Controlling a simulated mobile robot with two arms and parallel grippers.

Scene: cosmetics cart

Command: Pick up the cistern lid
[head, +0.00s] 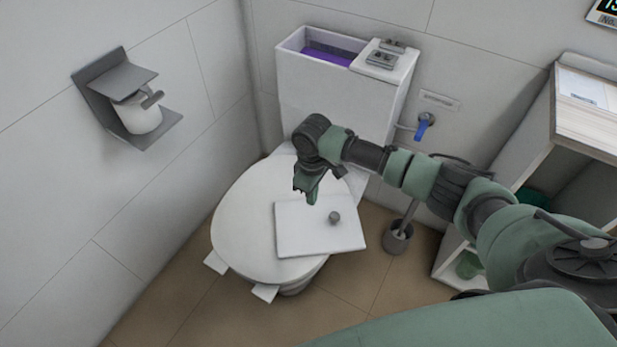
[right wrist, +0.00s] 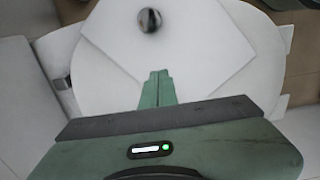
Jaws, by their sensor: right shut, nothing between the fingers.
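The cistern lid (head: 304,238) is a flat white plate with a small round grey knob (head: 334,217). It lies on the closed toilet seat cover (head: 245,215), its right part reaching past the cover's edge. My right gripper (head: 312,200) is shut and empty, pointing down over the lid's upper part, left of the knob. In the right wrist view the gripper's closed fingertips (right wrist: 157,75) show over the white lid (right wrist: 190,45), apart from the knob (right wrist: 149,20). My left gripper is not in view.
The cistern (head: 340,95) stands open behind the toilet, with purple inside and grey buttons at its right. A toilet brush holder (head: 397,237) stands on the floor right of the toilet. A shelf unit (head: 570,125) is at the right. A paper holder (head: 125,95) is on the left wall.

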